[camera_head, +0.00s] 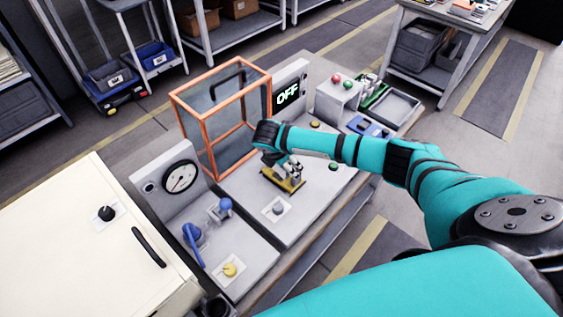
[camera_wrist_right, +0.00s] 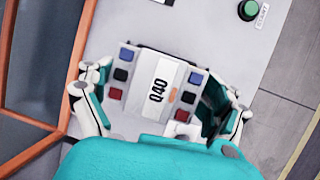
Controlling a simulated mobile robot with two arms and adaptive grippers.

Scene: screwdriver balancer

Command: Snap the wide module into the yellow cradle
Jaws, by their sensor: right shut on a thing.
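My right gripper (camera_head: 291,168) reaches down over the yellow cradle (camera_head: 287,183) on the grey bench panel. The fingers press on the module's two ends. The module hides the cradle in the wrist view, and I cannot tell whether it is seated or just above. My left gripper is not in view.
An orange-framed clear enclosure (camera_head: 213,152) stands close to the left of the gripper. An "OFF" display (camera_head: 288,94) is behind. A green button (camera_wrist_right: 248,10) sits to the right in the wrist view. A gauge panel (camera_head: 162,180) with blue levers is at the left front.

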